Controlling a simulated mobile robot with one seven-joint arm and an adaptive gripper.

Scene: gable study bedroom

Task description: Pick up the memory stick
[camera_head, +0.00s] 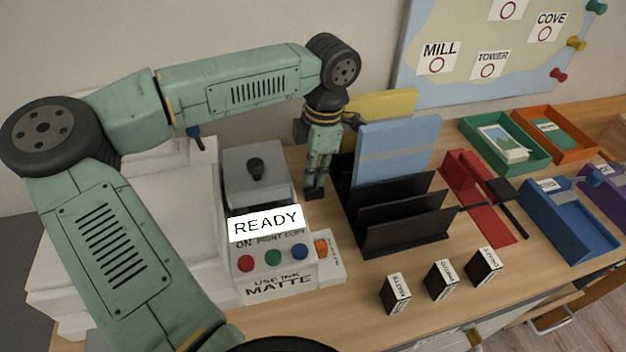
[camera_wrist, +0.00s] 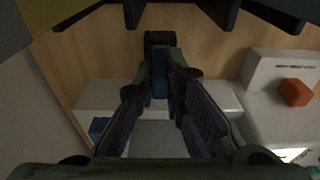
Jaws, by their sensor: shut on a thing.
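My gripper (camera_head: 315,190) points down in the head view, between the white printer (camera_head: 275,265) and the black file rack (camera_head: 405,235). In the wrist view my gripper (camera_wrist: 160,88) has its fingers closed around a small dark thing with a blue face (camera_wrist: 160,84), which looks like the memory stick. Its black end shows beyond the fingertips. In the head view I cannot make the stick out at the dark fingertips. I cannot tell whether it touches the table.
The printer has a READY sign (camera_head: 266,223), coloured buttons and an orange knob (camera_wrist: 295,92). The rack holds a blue folder (camera_head: 398,150). Small ink boxes (camera_head: 396,294) stand in front. Red (camera_head: 468,185), green (camera_head: 535,160) and blue (camera_head: 570,225) holders are at right.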

